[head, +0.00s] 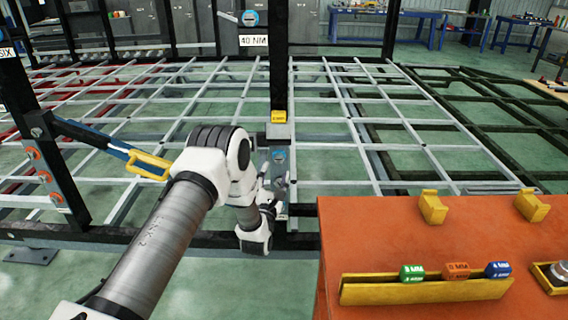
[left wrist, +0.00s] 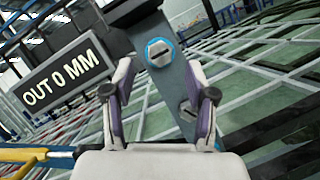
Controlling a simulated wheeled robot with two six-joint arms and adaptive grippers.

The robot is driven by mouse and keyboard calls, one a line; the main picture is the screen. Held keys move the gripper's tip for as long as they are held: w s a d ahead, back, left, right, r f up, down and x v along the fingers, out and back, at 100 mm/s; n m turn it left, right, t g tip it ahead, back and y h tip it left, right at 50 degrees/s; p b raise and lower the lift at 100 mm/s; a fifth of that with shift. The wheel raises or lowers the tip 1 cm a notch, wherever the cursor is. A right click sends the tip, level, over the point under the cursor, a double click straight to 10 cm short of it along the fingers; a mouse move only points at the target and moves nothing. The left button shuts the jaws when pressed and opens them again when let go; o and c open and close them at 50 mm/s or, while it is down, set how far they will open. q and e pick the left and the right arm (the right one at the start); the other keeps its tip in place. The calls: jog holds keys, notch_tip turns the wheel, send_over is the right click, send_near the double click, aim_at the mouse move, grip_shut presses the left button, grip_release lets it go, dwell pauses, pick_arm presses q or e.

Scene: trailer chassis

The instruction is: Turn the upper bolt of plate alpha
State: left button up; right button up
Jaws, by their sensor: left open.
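A grey metal plate (head: 280,178) stands upright on the dark post in front of my left arm, and it fills the middle of the left wrist view (left wrist: 168,85). Its upper bolt (left wrist: 161,53) has a slotted grey head with a blue ring; it also shows in the head view (head: 279,155). In the head view the gripper (head: 268,208) is partly hidden by my wrist.
A sign (left wrist: 66,82) reading "OUT 0 MM" is left of the plate. A yellow-handled tool (head: 148,165) sticks out near the left post's orange plate (head: 45,172). An orange cabinet (head: 430,235) with a yellow tray (head: 425,292) of coloured blocks stands on the right.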

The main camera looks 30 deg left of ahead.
aim_at(279, 160)
pick_arm(q)
jog(key=x, duration=0.4)
jog(key=shift+w+a, duration=0.15)
jog(key=shift+w, duration=0.25)
grip_shut()
jog(key=shift+m+h, duration=0.3)
jog(key=shift+m, duration=0.1)
